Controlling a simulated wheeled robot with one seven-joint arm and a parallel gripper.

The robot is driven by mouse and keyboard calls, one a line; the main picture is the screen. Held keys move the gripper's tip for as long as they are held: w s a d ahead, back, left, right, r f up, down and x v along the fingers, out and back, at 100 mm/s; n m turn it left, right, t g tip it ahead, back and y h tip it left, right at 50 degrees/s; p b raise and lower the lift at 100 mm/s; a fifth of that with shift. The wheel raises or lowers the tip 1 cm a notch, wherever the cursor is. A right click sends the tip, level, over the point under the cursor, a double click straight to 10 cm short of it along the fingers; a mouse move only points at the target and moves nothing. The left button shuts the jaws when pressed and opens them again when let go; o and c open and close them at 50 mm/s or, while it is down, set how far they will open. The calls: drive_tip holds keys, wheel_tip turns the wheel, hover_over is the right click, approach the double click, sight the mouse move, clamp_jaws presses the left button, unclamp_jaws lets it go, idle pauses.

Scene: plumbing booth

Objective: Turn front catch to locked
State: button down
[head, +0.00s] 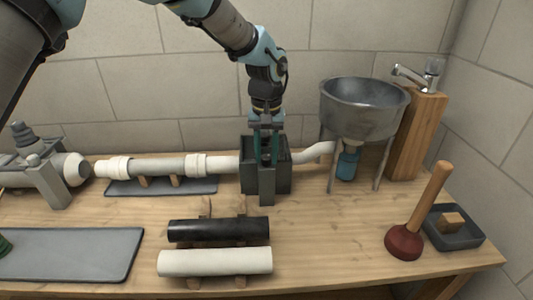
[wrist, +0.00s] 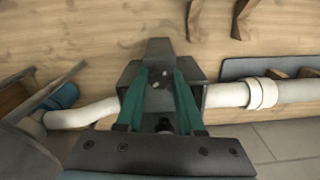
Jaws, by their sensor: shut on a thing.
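A dark grey box-like clamp (head: 246,178) stands on the bench around the white pipe. The front catch (head: 266,188), a narrow dark grey piece, is upright at its front face. My gripper (head: 266,160) reaches down from above, its green fingers at the top of the clamp. In the wrist view, the gripper (wrist: 164,82) has its fingers on either side of the catch (wrist: 158,50), shut on it. The clamp's body (wrist: 128,78) shows behind the fingers. The exact contact is partly hidden by the fingers, and I cannot tell the catch's locked state.
The white pipe (head: 222,162) runs left from the clamp; a bent pipe (head: 318,151) leads right to a metal basin (head: 362,108). A black tube (head: 218,229) and a white tube (head: 215,262) lie in front. A plunger (head: 405,240) stands right. Bench between clamp and plunger is clear.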

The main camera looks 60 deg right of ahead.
sight(266, 156)
drive_tip(key=m, duration=0.7)
idle(0.6)
drive_tip(key=c, duration=0.5)
unclamp_jaws()
drive_tip(key=shift+r, duration=0.1)
wheel_tip(266, 156, up, 11)
drive_tip(key=shift+f+b, duration=0.15)
drive_tip(key=shift+b, duration=0.85)
drive_tip(key=shift+w, duration=0.1)
